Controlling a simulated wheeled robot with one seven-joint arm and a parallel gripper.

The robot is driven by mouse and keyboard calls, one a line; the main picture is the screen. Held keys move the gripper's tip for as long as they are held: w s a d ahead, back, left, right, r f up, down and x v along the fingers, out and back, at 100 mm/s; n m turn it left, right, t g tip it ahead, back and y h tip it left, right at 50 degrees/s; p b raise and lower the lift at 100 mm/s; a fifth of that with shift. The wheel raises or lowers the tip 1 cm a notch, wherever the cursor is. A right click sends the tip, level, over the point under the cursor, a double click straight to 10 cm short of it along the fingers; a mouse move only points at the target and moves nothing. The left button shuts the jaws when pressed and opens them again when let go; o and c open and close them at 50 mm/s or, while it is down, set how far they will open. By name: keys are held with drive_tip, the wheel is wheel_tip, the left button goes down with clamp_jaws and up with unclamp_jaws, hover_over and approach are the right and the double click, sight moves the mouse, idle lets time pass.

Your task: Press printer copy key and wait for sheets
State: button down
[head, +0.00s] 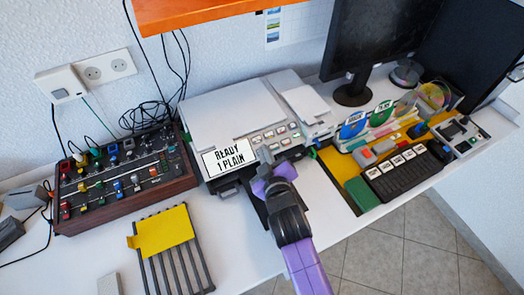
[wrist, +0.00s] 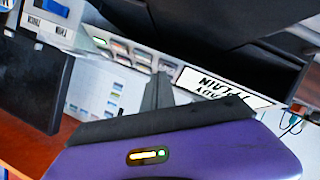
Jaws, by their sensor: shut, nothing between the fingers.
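The white printer (head: 228,110) stands against the wall with its lid closed. Its label (head: 229,157) reads "READY 1 PLAIN"; the label also shows upside down in the wrist view (wrist: 222,87). A panel of several small keys (head: 275,137) lies right of the label, and its keys also show in the wrist view (wrist: 122,52). Which one is the copy key is too small to tell. My gripper (head: 264,154) is shut and empty, just in front of the panel's lower edge. Its dark fingers (wrist: 158,92) point at the key area in the wrist view; contact cannot be told.
A mixer board (head: 122,175) stands left of the printer. A slatted rack (head: 175,265) with a yellow sheet (head: 162,231) lies in front. A yellow-based keyboard station (head: 362,193) and discs are to the right. An orange shelf (head: 195,12) hangs above.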

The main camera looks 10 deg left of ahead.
drive_tip(key=shift+w+a+f+b, duration=0.1)
drive_tip(key=shift+w+f+b, duration=0.05)
drive_tip(key=shift+f+b, duration=0.3)
idle(0.4)
drive_tip(key=shift+r, duration=0.2)
drive_tip(key=shift+s+d+r+p, duration=0.3)
drive_tip(key=shift+r+p, duration=0.3)
drive_tip(key=shift+p, duration=0.35)
drive_tip(key=shift+r, duration=0.15)
